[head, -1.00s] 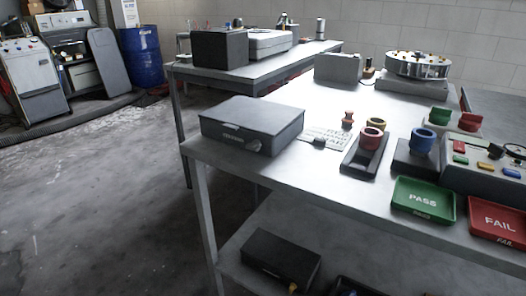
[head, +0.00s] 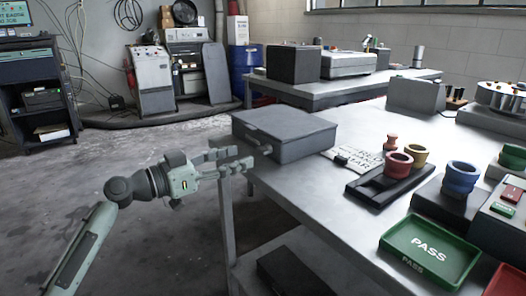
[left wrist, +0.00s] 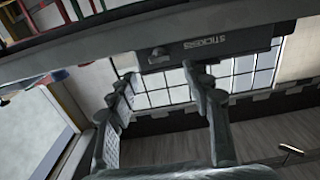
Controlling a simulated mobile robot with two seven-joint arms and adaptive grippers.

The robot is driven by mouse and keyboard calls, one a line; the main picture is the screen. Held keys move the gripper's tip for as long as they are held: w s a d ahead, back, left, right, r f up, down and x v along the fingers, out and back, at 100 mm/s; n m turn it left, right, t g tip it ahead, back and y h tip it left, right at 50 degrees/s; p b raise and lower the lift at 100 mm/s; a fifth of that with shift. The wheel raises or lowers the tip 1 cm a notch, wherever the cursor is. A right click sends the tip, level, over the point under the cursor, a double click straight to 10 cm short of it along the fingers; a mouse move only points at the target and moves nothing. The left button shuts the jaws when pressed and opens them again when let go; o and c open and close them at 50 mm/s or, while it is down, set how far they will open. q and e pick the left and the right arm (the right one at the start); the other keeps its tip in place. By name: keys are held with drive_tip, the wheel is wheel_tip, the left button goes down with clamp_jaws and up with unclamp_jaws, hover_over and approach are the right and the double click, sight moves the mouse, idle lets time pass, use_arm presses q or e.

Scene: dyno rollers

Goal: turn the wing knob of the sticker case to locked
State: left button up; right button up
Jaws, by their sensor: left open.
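The sticker case (head: 290,125) is a dark grey flat box with a closed lid at the near left corner of the workbench. Its wing knob (head: 264,149) sticks out of the front face; I cannot tell its setting. My left gripper (head: 247,160) is open and empty, just in front of the knob, with its fingers pointing at that face. In the left wrist view the case front (left wrist: 225,45) with the upside-down word STICKERS lies ahead. The dark knob (left wrist: 159,55) shows beyond and between the open fingertips (left wrist: 160,80), apart from them. My right gripper is not in view.
Right of the case on the bench (head: 315,190) are a printed card (head: 358,160), a dark holder with coloured rings (head: 392,178) and a green PASS tray (head: 430,250). A second table (head: 370,90) stands behind. The floor left of the bench is clear.

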sight(259, 151)
use_arm(q)
drive_tip(key=p+x, duration=0.1)
drive_tip(key=x, duration=0.5)
drive_tip(key=shift+w+d, duration=0.1)
drive_tip(key=shift+d, duration=0.05)
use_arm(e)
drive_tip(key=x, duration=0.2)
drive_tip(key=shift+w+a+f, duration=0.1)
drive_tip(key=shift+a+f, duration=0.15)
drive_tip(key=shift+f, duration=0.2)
use_arm(q)
clamp_jaws()
